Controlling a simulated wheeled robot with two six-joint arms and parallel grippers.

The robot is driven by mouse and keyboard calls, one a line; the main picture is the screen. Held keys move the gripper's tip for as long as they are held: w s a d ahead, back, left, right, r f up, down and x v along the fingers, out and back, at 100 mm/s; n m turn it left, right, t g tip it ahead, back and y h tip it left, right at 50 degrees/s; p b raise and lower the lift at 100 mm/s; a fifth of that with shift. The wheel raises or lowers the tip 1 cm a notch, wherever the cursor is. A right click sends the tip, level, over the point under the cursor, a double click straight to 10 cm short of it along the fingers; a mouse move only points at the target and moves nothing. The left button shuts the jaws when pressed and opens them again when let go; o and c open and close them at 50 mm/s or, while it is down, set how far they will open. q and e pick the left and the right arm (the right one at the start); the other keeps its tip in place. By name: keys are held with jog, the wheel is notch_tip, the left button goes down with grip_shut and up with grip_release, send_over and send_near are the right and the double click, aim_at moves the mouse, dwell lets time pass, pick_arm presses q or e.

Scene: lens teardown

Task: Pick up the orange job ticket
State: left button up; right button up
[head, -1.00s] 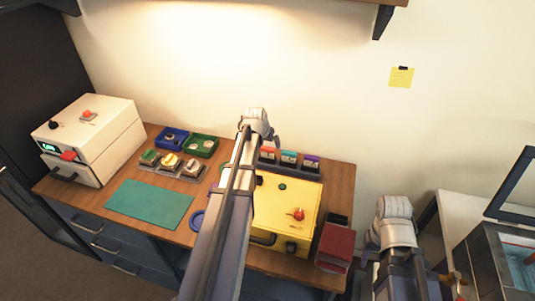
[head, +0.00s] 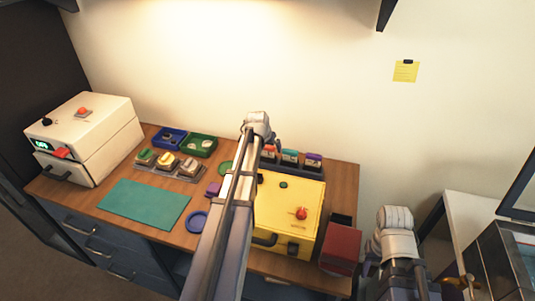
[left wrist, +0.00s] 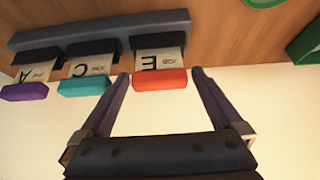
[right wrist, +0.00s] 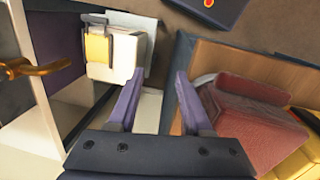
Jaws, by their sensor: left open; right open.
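The orange job ticket (left wrist: 160,80) stands in a dark rack (left wrist: 100,33), beside a teal ticket (left wrist: 84,84) and a purple ticket (left wrist: 24,91). In the left wrist view my left gripper (left wrist: 160,74) is open, with one fingertip on each side of the orange tab and nothing clearly gripped. In the head view the orange ticket (head: 268,151) shows just right of my left arm, which hides the left fingers. My right gripper (right wrist: 156,76) is open and empty, off the bench's right end near a dark red box (right wrist: 250,115).
A yellow box (head: 285,215) with a red knob stands in front of the rack. Blue (head: 170,138) and green (head: 196,147) trays, a teal mat (head: 145,204) and a white machine (head: 85,138) lie to the left. A metal basin (head: 505,255) is at right.

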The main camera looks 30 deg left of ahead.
pick_arm(q)
jog(key=shift+c, duration=0.4)
jog(key=c, duration=1.1)
jog(key=shift+c, duration=0.2)
jog(key=shift+r, duration=0.1)
notch_tip(320, 180, up, 10)
jog(key=p, duration=1)
jog(key=shift+r, duration=0.1)
notch_tip(320, 180, up, 5)
jog(key=p, duration=0.5)
send_over(268, 146)
jog(key=shift+a, duration=0.1)
jog(key=shift+f, duration=0.2)
